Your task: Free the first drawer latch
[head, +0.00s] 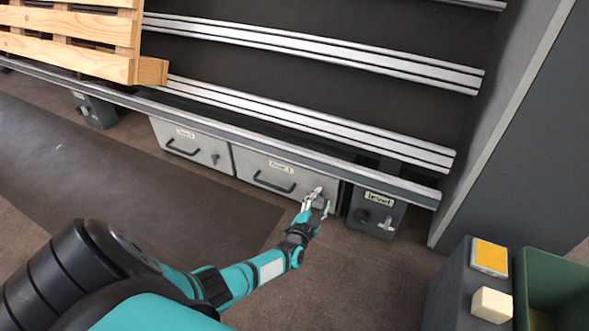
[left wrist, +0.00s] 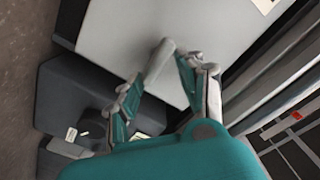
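The drawer on the right (head: 268,183) is a grey front with a dark bar handle and a label that seems to end in 1; it looks shut. My left gripper (head: 317,200) is at the right end of this front, over the spot where the latch would sit, so I cannot make out the latch itself. In the left wrist view my left gripper (left wrist: 179,57) points at the pale drawer front (left wrist: 200,25). My right gripper is not in view.
A second drawer (head: 190,147), with a small latch (head: 215,158), is at left. A dark box (head: 375,213) with a label and knobs stands right of the first drawer. A wooden pallet (head: 75,40) rests above. A button pedestal (head: 470,285) and green bin (head: 555,290) are at right.

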